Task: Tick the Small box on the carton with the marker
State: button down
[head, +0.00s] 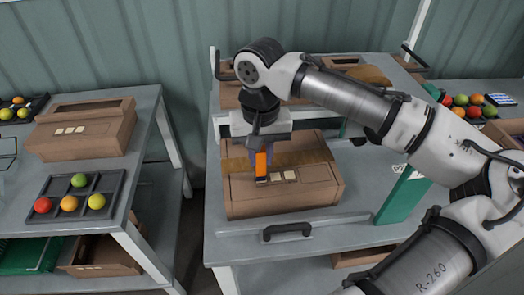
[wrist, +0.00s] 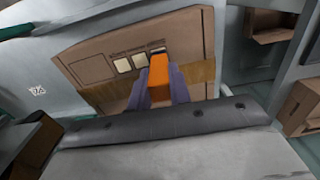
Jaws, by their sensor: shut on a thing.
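The carton (head: 310,196) is brown cardboard with tape across its top, lying on the grey table in the middle of the head view. It carries a row of pale square boxes (head: 290,175); two show clearly there, and the leftmost is covered by the marker. My gripper (head: 260,150) is shut on an orange marker (head: 261,164), held upright with its dark lower end over the left of the row. In the wrist view the marker (wrist: 159,78) is between the fingers, over the rightmost box on the carton (wrist: 105,90). I cannot tell whether the tip touches. Box labels are unreadable.
A black handle (head: 287,231) is at the table's front edge. A green panel (head: 402,195) stands right of the carton. A gap separates the tables.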

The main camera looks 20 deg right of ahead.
jog(key=shift+s+a, duration=0.1)
jog(key=shift+a, duration=0.1)
notch_tip(320, 180, up, 6)
jog(key=p, duration=0.6)
jog(key=shift+f, duration=0.15)
dwell(0.5)
